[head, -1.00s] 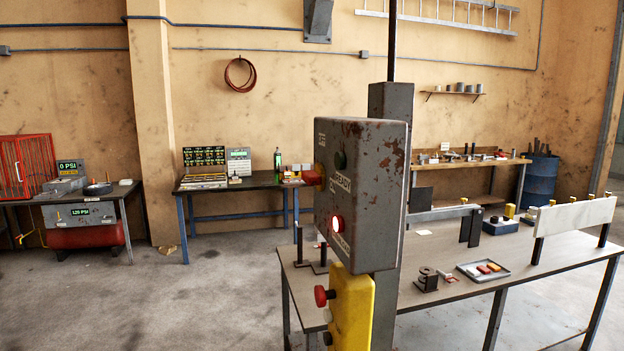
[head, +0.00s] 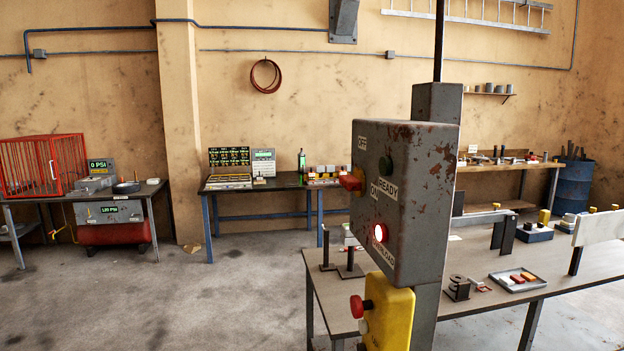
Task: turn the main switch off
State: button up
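A grey, rust-worn control box (head: 424,195) stands on a post right of centre in the head view. A red switch handle (head: 351,182) sticks out from its left-hand face, between an OFF label (head: 362,143) above and an ON label (head: 375,191) below. The face is seen at a steep angle, so I cannot tell exactly where the handle points. A dark green lamp (head: 385,166) sits by the READY label, and a lit red lamp (head: 380,232) by the OVERLOAD label. My gripper is not in view.
A yellow box (head: 388,312) with a red button (head: 358,306) hangs below the control box. A workbench (head: 555,265) with parts and a tray extends behind to the right. The concrete floor (head: 230,290) to the left is clear.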

aim_at(356, 182)
jog(key=u, duration=0.35)
jog(key=i, duration=0.85)
jog(key=z, duration=0.05)
